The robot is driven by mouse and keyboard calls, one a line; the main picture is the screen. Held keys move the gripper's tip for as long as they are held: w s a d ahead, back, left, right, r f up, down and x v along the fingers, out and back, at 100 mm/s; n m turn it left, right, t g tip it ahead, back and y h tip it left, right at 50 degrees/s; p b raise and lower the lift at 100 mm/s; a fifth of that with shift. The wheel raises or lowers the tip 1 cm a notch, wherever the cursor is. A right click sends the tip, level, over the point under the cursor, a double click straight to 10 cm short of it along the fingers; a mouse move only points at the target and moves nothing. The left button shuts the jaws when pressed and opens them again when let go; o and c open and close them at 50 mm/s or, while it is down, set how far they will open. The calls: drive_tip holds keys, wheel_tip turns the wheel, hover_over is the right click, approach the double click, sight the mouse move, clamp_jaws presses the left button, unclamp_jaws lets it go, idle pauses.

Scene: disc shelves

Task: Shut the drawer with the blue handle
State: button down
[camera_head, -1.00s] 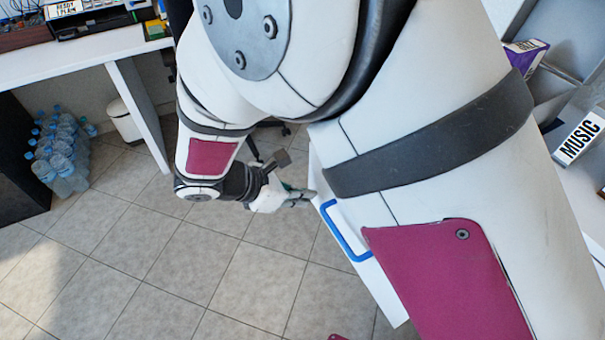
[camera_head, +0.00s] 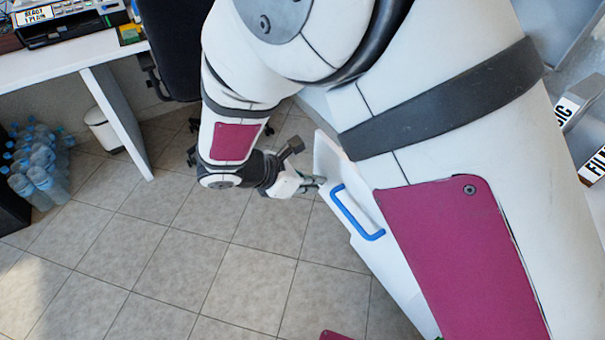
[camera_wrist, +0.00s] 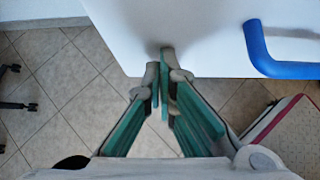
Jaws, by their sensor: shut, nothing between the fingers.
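The white drawer front (camera_head: 333,165) with the blue handle (camera_head: 356,214) shows in the head view, right of my gripper and partly hidden behind my arm. In the wrist view the white front (camera_wrist: 190,28) fills the top middle, and the blue handle (camera_wrist: 268,55) is at the upper right. My gripper (camera_head: 318,181) is at the left part of the front, left of the handle. In the wrist view my gripper (camera_wrist: 163,62) is shut and empty, its fingertips at the lower edge of the white front. I cannot tell whether they touch it.
A white desk (camera_head: 75,60) and a black chair (camera_head: 175,45) stand at the upper left. A white bin (camera_head: 103,130) and several water bottles (camera_head: 40,165) are on the floor. The tiled floor (camera_head: 190,260) left of the drawer is clear.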

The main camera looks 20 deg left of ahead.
drive_tip(key=w+d, duration=0.4)
drive_tip(key=w, duration=0.2)
drive_tip(key=w+d, duration=0.5)
drive_tip(key=w+d+b, duration=0.1)
drive_tip(key=w+d, duration=0.3)
drive_tip(key=w, duration=0.2)
drive_tip(key=shift+w+d, duration=0.3)
drive_tip(key=shift+d, duration=0.1)
drive_tip(key=shift+d+r, duration=0.1)
